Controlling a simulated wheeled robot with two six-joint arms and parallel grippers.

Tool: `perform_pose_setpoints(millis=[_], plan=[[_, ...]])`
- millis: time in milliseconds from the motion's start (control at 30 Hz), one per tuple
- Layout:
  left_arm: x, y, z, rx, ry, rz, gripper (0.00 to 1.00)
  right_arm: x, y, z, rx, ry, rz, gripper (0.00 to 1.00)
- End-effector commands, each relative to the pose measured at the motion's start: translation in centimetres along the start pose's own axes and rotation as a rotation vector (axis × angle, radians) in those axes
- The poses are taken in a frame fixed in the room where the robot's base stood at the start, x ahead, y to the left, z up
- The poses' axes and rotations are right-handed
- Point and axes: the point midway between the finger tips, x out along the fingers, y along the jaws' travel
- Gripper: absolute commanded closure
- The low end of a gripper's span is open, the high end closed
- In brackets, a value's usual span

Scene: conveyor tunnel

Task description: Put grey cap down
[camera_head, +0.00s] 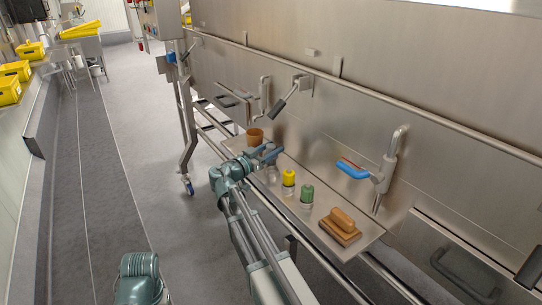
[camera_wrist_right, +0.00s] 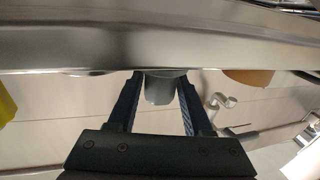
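The grey cap (camera_wrist_right: 160,90) shows in the right wrist view between the two fingers of my right gripper (camera_wrist_right: 161,85), which appear to touch its sides. That view is upside down, and a metal edge hides the cap's lower part. In the head view my right gripper (camera_head: 268,154) is above the left part of the metal shelf (camera_head: 330,205), and the cap cannot be made out there. A clear jar (camera_head: 272,174) stands partly hidden just below the gripper. My left gripper is not in view.
A yellow-capped jar (camera_head: 289,177) and a green-capped jar (camera_head: 307,193) stand right of the gripper. An orange-brown cup (camera_head: 254,137) is to its left. A wooden brush (camera_head: 341,225) lies at the shelf's right end.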

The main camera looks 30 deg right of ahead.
Motion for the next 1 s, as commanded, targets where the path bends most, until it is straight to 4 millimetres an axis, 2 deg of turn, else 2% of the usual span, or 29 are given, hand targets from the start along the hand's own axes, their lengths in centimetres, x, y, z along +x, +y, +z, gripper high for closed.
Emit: perform_pose_setpoints(millis=[33,200,267,667,1000], plan=[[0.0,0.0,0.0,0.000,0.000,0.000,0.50,0.0,0.0,0.0,0.000,0.000,0.000,0.60],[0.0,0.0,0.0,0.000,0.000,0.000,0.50,0.0,0.0,0.0,0.000,0.000,0.000,0.91],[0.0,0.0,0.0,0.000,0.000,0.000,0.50,0.0,0.0,0.0,0.000,0.000,0.000,1.00],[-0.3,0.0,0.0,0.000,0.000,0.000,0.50,0.0,0.0,-0.3,0.000,0.000,0.000,1.00],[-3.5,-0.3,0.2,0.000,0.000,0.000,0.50,0.0,0.0,-3.5,0.000,0.000,0.000,1.00]])
